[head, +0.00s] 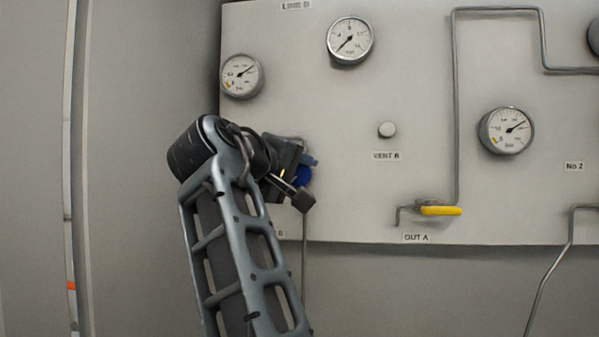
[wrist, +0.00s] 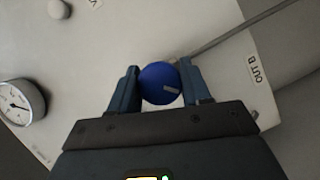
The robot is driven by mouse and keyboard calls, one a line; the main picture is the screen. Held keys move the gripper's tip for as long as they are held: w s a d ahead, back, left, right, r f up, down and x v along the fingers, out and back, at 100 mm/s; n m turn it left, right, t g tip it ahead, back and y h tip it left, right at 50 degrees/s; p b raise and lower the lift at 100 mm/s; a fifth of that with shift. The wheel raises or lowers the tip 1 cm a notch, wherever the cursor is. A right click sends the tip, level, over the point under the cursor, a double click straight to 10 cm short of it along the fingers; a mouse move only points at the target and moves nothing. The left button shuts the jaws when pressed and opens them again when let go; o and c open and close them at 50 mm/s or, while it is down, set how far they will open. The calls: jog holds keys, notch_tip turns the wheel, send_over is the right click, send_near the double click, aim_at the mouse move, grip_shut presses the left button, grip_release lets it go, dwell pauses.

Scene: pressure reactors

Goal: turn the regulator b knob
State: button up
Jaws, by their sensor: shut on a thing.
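A round blue knob (wrist: 160,84) with a pale mark on its face sits between the two fingers of my gripper (wrist: 161,88) in the wrist view. The fingers touch it on both sides, so the gripper is shut on it. In the head view a small part of the blue knob (head: 303,176) shows past my gripper (head: 306,163), which is at the lower left of the panel. My arm and wrist hide most of the knob and the label below it there.
The pale panel (head: 350,205) carries several gauges, one at the upper left (head: 242,76). A yellow lever (head: 441,210) above the OUT A label and a white VENT B button (head: 387,130) are to the right. A thin pipe (wrist: 240,28) runs close beside the knob.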

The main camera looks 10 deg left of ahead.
jog(key=m+g+y, duration=0.1)
jog(key=m, duration=0.2)
jog(key=shift+y, duration=0.4)
jog(key=shift+m+y+p, duration=0.3)
jog(key=shift+m+y, duration=0.4)
jog(key=shift+m, duration=0.8)
jog(key=o, duration=1)
jog(key=shift+o, duration=0.2)
jog(key=b+v, duration=0.2)
jog(key=v, duration=0.5)
jog(key=shift+s+r, duration=0.2)
jog(key=shift+s, duration=0.1)
